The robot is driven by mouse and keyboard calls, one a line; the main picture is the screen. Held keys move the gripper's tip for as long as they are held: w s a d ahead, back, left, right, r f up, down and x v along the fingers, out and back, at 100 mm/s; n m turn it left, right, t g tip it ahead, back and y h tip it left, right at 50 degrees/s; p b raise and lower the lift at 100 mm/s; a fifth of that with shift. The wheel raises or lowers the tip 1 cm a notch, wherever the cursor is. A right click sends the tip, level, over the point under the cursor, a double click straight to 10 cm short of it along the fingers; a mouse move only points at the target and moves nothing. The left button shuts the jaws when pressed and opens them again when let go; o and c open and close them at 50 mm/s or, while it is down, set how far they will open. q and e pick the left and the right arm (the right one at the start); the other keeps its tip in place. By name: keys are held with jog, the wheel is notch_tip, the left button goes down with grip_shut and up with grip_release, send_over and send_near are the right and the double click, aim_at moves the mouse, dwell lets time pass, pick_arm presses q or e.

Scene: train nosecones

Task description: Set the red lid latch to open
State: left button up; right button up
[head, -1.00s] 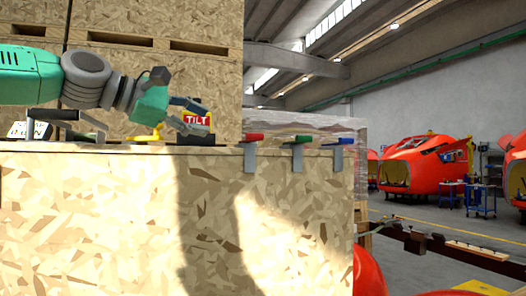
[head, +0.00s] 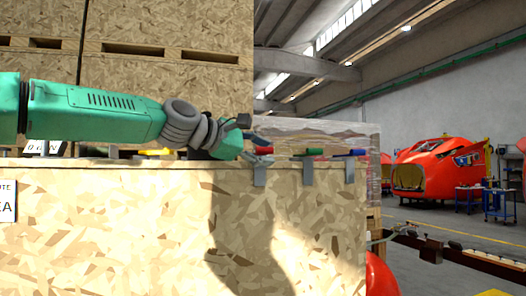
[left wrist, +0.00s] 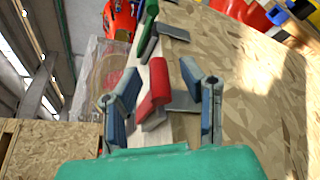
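The red lid latch (left wrist: 154,86) is on the top edge of the wooden crate, and its red handle lies between the two fingers of my left gripper (left wrist: 160,100) in the left wrist view. The fingers stand apart, with a gap on each side of the handle. In the head view the left gripper (head: 262,150) is at the red latch (head: 264,150), which it partly hides. The green latch (head: 308,152) and blue latch (head: 350,153) sit farther right along the same edge. My right gripper is not in view.
The wooden crate (head: 130,215) fills the lower left of the head view. A yellow item (head: 155,152) sits behind its edge, partly hidden by my arm. Taller wooden crates (head: 170,75) stand behind. Red nosecones (head: 425,168) are far off at right.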

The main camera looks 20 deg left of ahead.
pick_arm(q)
jog(key=shift+d, duration=0.35)
jog(key=shift+c, duration=0.5)
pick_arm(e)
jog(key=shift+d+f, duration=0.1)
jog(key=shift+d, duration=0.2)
pick_arm(q)
jog(key=shift+w+a, duration=0.1)
grip_shut()
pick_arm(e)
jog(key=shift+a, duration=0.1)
